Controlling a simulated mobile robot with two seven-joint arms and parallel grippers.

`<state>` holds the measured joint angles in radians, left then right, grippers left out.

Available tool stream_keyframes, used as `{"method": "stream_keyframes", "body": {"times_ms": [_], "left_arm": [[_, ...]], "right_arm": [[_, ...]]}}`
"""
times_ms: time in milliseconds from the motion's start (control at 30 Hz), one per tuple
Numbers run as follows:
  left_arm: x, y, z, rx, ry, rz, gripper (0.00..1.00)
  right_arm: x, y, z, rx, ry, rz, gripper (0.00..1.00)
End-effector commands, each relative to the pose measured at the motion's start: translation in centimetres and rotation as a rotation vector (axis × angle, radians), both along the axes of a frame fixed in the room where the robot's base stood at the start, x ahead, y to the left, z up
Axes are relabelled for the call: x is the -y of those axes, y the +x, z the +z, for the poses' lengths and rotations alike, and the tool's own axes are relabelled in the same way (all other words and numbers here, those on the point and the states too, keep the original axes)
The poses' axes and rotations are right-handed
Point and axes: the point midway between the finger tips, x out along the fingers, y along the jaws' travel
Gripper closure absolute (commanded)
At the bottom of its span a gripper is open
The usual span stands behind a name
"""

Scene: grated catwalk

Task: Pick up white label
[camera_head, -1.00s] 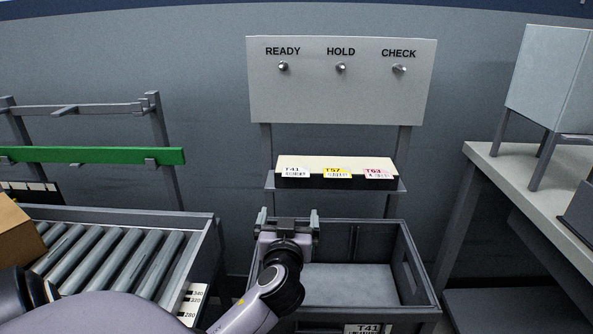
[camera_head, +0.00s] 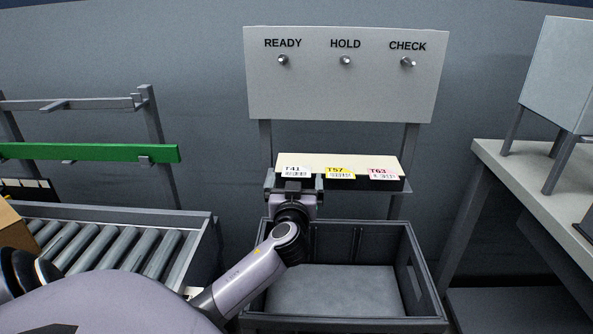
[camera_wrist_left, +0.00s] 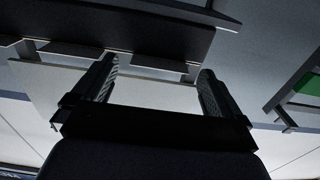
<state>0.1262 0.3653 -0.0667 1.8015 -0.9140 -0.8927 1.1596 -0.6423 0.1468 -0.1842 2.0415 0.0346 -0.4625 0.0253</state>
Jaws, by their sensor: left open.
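The white label (camera_head: 294,170), marked T41, lies at the left end of the label holder's front, on a small shelf below the sign board. My left gripper (camera_head: 294,181) is open just in front of and slightly below the label, with one finger on either side of it in the head view. I cannot tell whether the fingers touch anything. In the left wrist view the two fingers (camera_wrist_left: 158,70) stand apart with nothing held between them, and I cannot make out the label there. My right gripper is not in view.
A yellow T57 label (camera_head: 340,172) and a pink T63 label (camera_head: 383,174) sit to the right on the same holder. A grey crate (camera_head: 370,323) stands below. A roller conveyor (camera_head: 110,248) is on the left and a workbench (camera_head: 545,195) on the right.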

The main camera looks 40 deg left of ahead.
Motion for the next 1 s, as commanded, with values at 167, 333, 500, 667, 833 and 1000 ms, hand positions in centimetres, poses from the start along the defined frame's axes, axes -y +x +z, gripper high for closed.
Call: {"method": "stream_keyframes", "body": {"times_ms": [167, 333, 500, 667, 833, 1000], "left_arm": [[-0.68, 0.78, -0.03, -0.001, -0.001, 0.0, 0.0], [-0.68, 0.79, -0.05, 0.0, -0.001, 0.0, 0.0], [-0.67, 0.78, -0.05, -0.001, -0.001, 0.0, 0.42], [-0.66, 0.77, -0.05, -0.001, -0.001, 0.0, 0.55], [-0.66, 0.77, -0.05, -0.001, -0.001, 0.0, 0.55], [-0.66, 0.78, 0.39, 0.001, -0.002, 0.0, 0.55]], "right_arm": [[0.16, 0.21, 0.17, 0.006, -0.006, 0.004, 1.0], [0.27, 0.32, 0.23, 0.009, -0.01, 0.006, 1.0], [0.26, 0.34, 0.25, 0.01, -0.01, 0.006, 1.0], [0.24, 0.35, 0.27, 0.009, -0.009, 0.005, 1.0], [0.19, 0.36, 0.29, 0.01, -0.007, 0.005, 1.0], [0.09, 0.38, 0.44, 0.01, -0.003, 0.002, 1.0]]}}
